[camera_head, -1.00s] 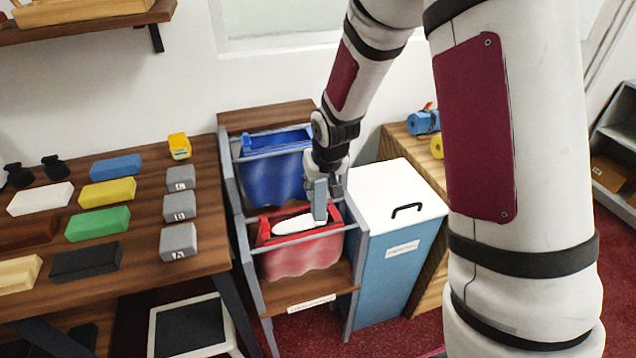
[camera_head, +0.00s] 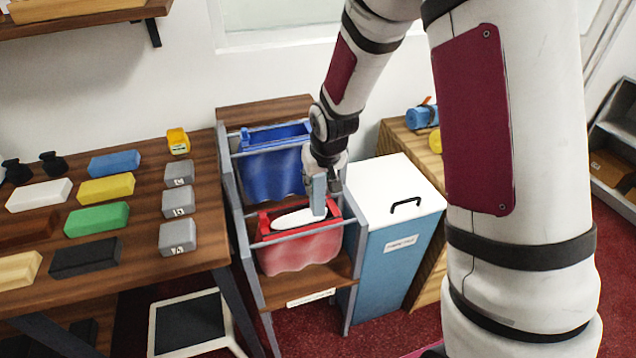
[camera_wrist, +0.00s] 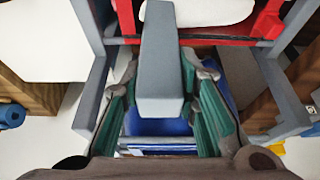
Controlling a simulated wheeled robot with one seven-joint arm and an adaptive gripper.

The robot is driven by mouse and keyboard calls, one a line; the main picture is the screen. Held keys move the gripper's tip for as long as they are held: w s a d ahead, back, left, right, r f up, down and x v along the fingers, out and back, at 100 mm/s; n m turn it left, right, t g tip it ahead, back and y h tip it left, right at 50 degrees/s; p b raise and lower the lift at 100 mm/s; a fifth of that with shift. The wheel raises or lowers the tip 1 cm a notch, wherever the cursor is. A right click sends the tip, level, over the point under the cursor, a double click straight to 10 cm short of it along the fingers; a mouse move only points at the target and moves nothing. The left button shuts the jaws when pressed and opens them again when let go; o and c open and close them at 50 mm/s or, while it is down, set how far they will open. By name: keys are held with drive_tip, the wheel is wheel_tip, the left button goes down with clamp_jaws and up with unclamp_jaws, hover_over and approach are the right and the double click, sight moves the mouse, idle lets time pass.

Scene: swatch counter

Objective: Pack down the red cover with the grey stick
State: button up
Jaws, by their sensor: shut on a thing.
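The red cover (camera_head: 300,250) hangs like an open bag in the front of a grey-framed rack, with a white oval thing (camera_head: 298,217) in its mouth. Its red rim also shows at the top of the wrist view (camera_wrist: 200,43). My gripper (camera_head: 326,172) is above the rack, pointing down. It is shut on the grey stick (camera_head: 319,196), whose lower end is at the right part of the cover's mouth. In the wrist view the stick (camera_wrist: 160,60) stands between my green-padded fingers. I cannot tell whether its end touches the white thing or the cover.
A blue bag (camera_head: 272,170) hangs behind the red cover. Grey rails (camera_head: 235,205) frame both. A blue bin with a white lid (camera_head: 385,185) stands close on the right. A table (camera_head: 140,255) with coloured and grey blocks is on the left.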

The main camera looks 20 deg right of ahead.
drive_tip(key=shift+r+p, duration=2.55)
drive_tip(key=shift+r, duration=2.2)
